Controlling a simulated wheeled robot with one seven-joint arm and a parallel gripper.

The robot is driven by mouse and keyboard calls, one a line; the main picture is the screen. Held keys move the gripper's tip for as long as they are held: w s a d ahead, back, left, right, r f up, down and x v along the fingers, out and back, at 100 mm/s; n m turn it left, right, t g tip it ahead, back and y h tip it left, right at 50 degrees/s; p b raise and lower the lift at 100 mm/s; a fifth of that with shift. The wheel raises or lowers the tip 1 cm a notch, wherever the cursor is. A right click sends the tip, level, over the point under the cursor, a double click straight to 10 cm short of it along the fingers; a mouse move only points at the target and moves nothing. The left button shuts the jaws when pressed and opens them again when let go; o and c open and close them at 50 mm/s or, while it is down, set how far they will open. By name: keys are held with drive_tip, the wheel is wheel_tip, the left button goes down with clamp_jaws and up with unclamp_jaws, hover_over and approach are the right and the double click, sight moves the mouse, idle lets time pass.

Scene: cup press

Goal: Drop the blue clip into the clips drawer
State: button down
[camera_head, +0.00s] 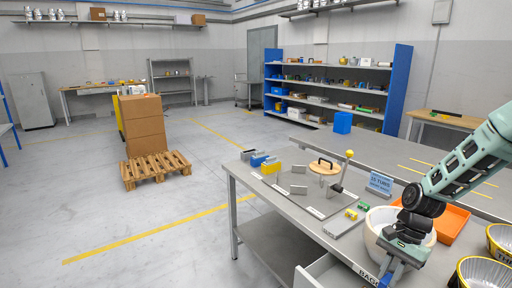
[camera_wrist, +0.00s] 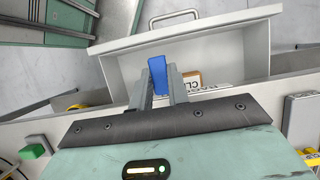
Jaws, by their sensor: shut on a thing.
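My gripper (camera_wrist: 160,76) is shut on the blue clip (camera_wrist: 158,63), which sticks out past the fingertips in the wrist view. The clip is over an open, light grey drawer (camera_wrist: 235,55) with a bar handle on its front. A label starting with "CL" (camera_wrist: 194,79) shows beside the right finger, partly hidden. In the head view my gripper (camera_head: 386,276) is low at the table's front edge, and a bit of blue shows at its tips. The open drawer (camera_head: 318,275) also shows there, cut off by the lower edge. Most of its inside is hidden there.
A white bowl (camera_head: 376,241) stands behind my gripper, with an orange tray (camera_head: 452,222) and yellow-rimmed bowls (camera_head: 470,270) to its right. A label starting "BAG" (camera_head: 366,272) is on the table's front edge.

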drive_tip(key=s+a+f+n+g+h, duration=0.1)
drive_tip(key=a+f+n+h, duration=0.3)
drive_tip(key=n, duration=0.7)
wheel_tip(320, 180, down, 3)
drive_tip(key=shift+s+a+r+n+g, duration=0.1)
drive_tip(key=shift+s+a+n+g, duration=0.05)
drive_tip(key=shift+a+n+g, duration=0.35)
